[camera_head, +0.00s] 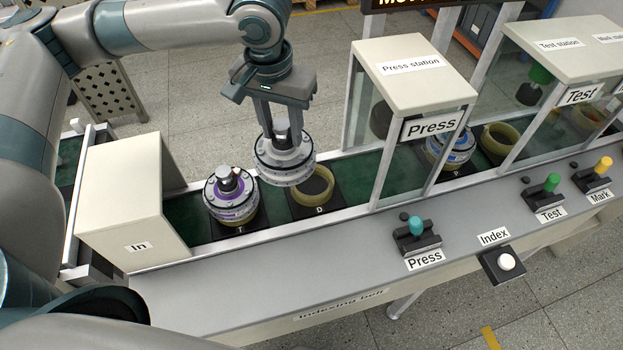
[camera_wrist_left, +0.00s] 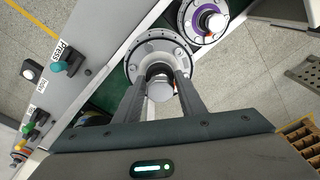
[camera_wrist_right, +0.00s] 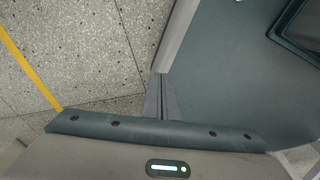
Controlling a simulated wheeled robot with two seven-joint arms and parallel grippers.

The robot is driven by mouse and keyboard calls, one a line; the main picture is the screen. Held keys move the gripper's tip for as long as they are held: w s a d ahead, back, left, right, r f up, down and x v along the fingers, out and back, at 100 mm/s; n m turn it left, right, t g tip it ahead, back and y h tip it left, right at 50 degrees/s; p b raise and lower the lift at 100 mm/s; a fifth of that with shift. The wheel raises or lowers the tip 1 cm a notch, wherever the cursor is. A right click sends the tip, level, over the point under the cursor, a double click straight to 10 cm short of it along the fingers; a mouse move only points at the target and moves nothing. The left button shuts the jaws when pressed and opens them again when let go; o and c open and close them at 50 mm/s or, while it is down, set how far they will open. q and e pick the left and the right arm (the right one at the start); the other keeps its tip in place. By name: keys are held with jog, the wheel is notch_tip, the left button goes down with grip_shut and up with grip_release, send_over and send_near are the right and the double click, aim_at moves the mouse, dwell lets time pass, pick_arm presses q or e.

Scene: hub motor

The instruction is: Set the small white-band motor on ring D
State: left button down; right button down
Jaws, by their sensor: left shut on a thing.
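My left gripper (camera_head: 281,132) is shut on the shaft of the white-band motor (camera_head: 285,160), a grey round hub with a pale band. It holds the motor about upright, above and slightly left of ring D (camera_head: 322,192). Ring D is an olive ring on a black plate marked D, partly hidden behind the motor. In the left wrist view the motor (camera_wrist_left: 157,50) is between the fingers (camera_wrist_left: 160,88), and ring D is hidden. My right gripper (camera_wrist_right: 162,98) is shut and empty in the right wrist view, beside a grey-green surface.
A purple-band motor (camera_head: 231,196) sits in the ring just left of ring D. The In housing (camera_head: 120,200) stands farther left, the Press station (camera_head: 412,75) to the right. A blue-band motor (camera_head: 450,150) and an empty ring (camera_head: 500,142) are beyond.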

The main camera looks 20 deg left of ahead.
aim_at(304, 135)
pick_arm(q)
jog(key=m, duration=0.1)
jog(key=w+d+m, duration=0.1)
jog(key=m, duration=0.1)
jog(key=w+m, duration=0.1)
jog(key=m, duration=0.1)
jog(key=shift+w+d+p, duration=0.25)
jog(key=shift+d+p, duration=0.1)
jog(key=m, duration=0.1)
jog(key=w+m, duration=0.1)
jog(key=m, duration=0.1)
jog(key=shift+w+d+f+h, duration=0.1)
jog(key=shift+d+f+h, duration=0.05)
jog(key=shift+d+h, duration=0.2)
jog(key=m, duration=0.2)
jog(key=w+m+p, duration=0.1)
jog(key=shift+d+f+g, duration=0.3)
jog(key=shift+d, duration=0.05)
jog(key=m, duration=0.2)
jog(key=w+f+m, duration=0.1)
jog(key=m, duration=0.3)
jog(key=shift+w+d+f+g+h+p, duration=0.35)
jog(key=shift+w+d+f+g, duration=0.05)
pick_arm(e)
jog(key=shift+a+r, duration=0.2)
jog(key=shift+r, duration=1)
jog(key=shift+a, duration=0.1)
jog(key=shift+a, duration=0.15)
